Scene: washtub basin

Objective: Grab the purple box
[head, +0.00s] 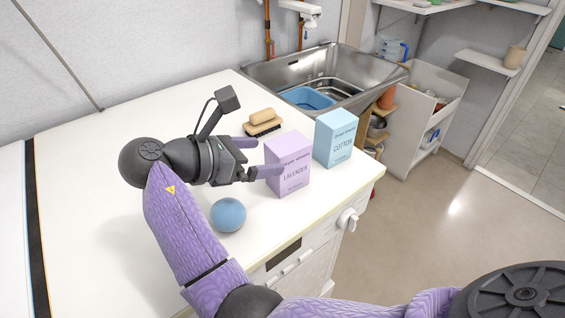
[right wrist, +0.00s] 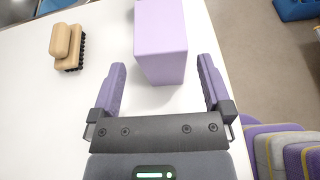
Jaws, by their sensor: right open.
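The purple box (head: 288,163), labelled lavender, stands upright on the white counter near its front edge. My right gripper (head: 262,158) is open, with its fingers pointing at the box from the left. In the right wrist view the purple box (right wrist: 161,42) stands ahead of the gripper (right wrist: 162,80), its near end roughly level with the fingertips. Gaps show between the box and both fingers there. In the head view one finger overlaps the box's lower left face. My left gripper is not in view.
A light blue box (head: 335,138) stands close to the right of the purple one. A wooden brush (head: 263,122) lies behind the gripper. A blue ball (head: 228,214) sits near the front edge. A steel sink (head: 330,68) is beyond. The counter's left part is clear.

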